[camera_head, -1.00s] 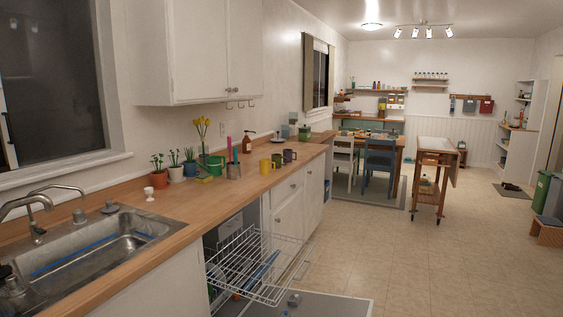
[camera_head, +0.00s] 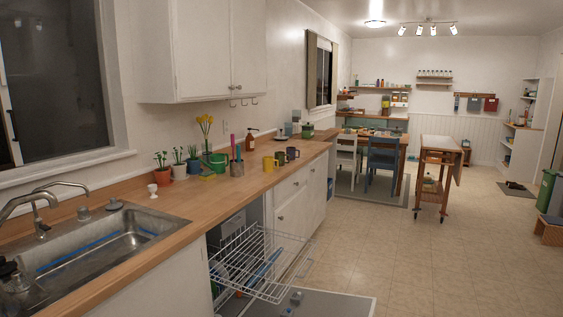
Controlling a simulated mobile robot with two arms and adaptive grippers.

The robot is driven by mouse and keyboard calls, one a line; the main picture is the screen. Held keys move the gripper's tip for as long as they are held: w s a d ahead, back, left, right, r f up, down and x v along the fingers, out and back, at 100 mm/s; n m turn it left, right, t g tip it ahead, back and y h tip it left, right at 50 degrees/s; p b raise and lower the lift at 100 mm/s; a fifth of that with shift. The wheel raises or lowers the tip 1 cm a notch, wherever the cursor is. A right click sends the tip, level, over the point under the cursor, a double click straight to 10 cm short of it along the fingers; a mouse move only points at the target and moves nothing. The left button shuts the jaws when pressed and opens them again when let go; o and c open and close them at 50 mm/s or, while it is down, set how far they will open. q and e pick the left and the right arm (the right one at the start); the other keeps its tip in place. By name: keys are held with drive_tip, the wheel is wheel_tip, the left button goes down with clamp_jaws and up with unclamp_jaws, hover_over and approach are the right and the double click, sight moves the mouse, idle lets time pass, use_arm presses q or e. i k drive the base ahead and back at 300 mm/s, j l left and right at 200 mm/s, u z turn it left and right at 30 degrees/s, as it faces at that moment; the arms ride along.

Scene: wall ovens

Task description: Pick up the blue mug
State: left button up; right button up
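A row of mugs stands upright on the wooden counter (camera_head: 245,191), left of the picture's middle. The farthest mug (camera_head: 293,153) is dark; whether it is blue is hard to tell at this size. No clearly blue mug shows. Neither of my grippers is in view.
An open dishwasher with its wire rack (camera_head: 255,265) pulled out blocks the floor before the counter. A wooden cart (camera_head: 436,170) stands farther off. The tiled floor (camera_head: 450,265) is largely clear.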

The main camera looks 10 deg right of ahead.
sight(291, 150)
drive_tip(key=i+l+z, duration=0.25)
drive_tip(key=l+z, duration=0.15)
drive_tip(key=i+l+z, duration=0.4)
drive_tip(key=l, duration=0.15)
drive_tip(key=i+l+z, duration=0.25)
drive_tip(key=l+z, duration=0.15)
drive_tip(key=i+l+z, duration=0.25)
drive_tip(key=i+z, duration=0.15)
drive_tip(key=i+l+z, duration=0.1)
drive_tip(key=i+z, duration=0.3)
drive_tip(key=i+u, duration=0.2)
drive_tip(key=i, duration=0.35)
drive_tip(key=i+u, duration=0.2)
drive_tip(key=i, duration=0.35)
drive_tip(key=i+l+u, duration=0.25)
drive_tip(key=i, duration=0.3)
drive_tip(key=i+u, duration=0.2)
drive_tip(key=i, duration=0.35)
drive_tip(key=i+u, duration=0.25)
drive_tip(key=i, duration=0.25)
drive_tip(key=i+l+u, duration=0.2)
drive_tip(key=i, duration=0.35)
